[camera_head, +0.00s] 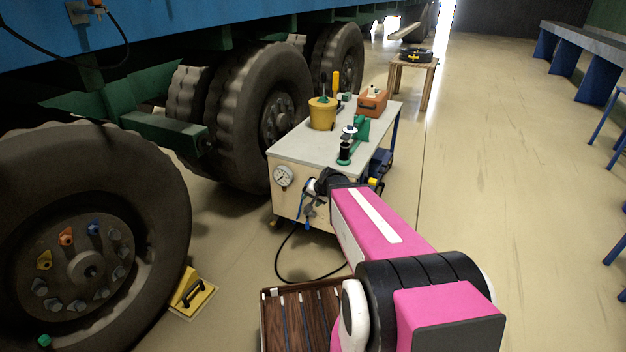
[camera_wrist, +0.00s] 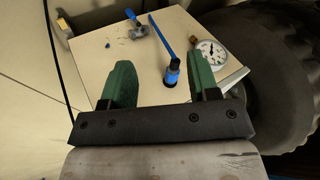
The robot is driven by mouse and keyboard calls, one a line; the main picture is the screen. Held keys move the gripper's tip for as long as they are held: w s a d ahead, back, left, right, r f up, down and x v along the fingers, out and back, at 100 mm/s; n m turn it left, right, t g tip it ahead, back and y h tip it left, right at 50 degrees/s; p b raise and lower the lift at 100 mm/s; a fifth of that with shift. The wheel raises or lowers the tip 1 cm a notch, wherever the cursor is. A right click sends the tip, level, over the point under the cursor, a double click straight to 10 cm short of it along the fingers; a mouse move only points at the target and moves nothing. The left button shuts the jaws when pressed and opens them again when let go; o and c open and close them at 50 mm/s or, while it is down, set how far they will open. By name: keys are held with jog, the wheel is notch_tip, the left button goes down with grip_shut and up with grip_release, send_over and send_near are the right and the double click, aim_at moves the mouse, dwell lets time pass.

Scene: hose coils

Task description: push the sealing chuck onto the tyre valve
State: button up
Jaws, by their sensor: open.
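A blue, chuck-like fitting (camera_wrist: 172,75) with a dark collar and a long blue lever sits at the cart's front panel in the wrist view. I take it to be the sealing chuck. My gripper (camera_wrist: 163,64) is open, its two green fingers on either side of the fitting in the picture. I cannot tell how deep the fitting lies between them; no contact shows. In the head view my gripper (camera_head: 314,190) is at the cart's front, mostly hidden by my arm. The big tyre (camera_head: 160,190) stands at left. A small green piece (camera_head: 44,340) low on its hub may be the valve.
The cart (camera_head: 370,125) carries a yellow pot (camera_head: 322,113), an orange box (camera_head: 372,102) and a green tool. A gauge (camera_wrist: 209,51) and a blue-levered grey valve (camera_wrist: 139,31) are on its front. A black hose (camera_head: 290,270) loops on the floor near a yellow chock (camera_head: 192,294).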

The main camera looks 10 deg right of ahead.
jog(key=w+d+f+m+t, duration=0.1)
jog(key=w+d+m+t, duration=0.25)
jog(key=w, duration=0.65)
jog(key=shift+m, duration=0.35)
jog(key=x, duration=1)
jog(key=shift+w+f, duration=0.15)
jog(key=shift+f, duration=0.15)
grip_shut()
